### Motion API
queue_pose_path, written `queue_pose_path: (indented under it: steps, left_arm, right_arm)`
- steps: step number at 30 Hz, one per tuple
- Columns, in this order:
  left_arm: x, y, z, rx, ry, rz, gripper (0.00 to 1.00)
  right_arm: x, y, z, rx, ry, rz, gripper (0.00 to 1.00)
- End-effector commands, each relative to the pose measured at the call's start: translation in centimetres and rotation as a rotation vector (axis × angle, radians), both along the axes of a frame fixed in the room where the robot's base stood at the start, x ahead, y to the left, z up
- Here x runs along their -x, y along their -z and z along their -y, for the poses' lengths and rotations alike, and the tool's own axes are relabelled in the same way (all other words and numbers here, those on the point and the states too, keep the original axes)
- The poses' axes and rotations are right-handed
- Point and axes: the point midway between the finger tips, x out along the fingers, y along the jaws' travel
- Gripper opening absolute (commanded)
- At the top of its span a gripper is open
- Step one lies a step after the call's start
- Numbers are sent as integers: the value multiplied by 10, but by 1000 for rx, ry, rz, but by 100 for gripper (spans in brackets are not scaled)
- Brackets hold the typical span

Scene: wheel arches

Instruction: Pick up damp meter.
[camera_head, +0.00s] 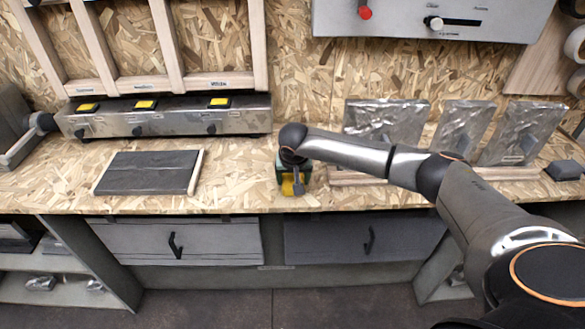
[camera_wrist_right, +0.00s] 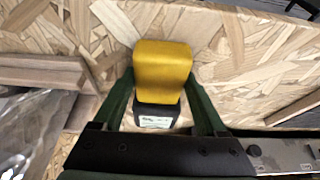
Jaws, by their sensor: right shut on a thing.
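The damp meter is a small block with a yellow body and a black end with a pale label. In the right wrist view the damp meter (camera_wrist_right: 162,75) lies between the two green fingers of my right gripper (camera_wrist_right: 160,108), which is shut on it. In the head view the damp meter (camera_head: 288,187) shows as a yellow patch near the front edge of the bench, below my right gripper (camera_head: 293,178). The gripper hides much of it there. I cannot tell whether it touches the bench. My left gripper is not in view.
The wooden workbench (camera_head: 240,170) holds a dark board (camera_head: 150,172) at left and a metal box with yellow switches (camera_head: 165,117) behind. Foil-wrapped panels (camera_head: 464,130) stand at right in a wooden rack. Drawers (camera_head: 180,241) sit below the bench. Bench between board and gripper is clear.

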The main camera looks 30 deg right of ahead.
Motion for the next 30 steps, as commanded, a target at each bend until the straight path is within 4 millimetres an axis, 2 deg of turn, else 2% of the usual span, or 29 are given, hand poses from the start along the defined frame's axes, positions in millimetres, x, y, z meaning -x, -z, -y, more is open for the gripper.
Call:
queue_pose_path:
  steps: [10,16,20,26,30]
  left_arm:
    - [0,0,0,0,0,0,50]
    - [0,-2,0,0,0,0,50]
    - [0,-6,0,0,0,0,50]
    - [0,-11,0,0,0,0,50]
    - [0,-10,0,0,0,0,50]
  right_arm:
    - [-1,-7,0,-1,1,3,30]
    - [-1,-35,0,-2,0,6,30]
    - [17,-54,0,1,-2,4,30]
    - [54,-97,-4,2,-1,5,30]
    - [84,-106,-6,2,-1,1,30]
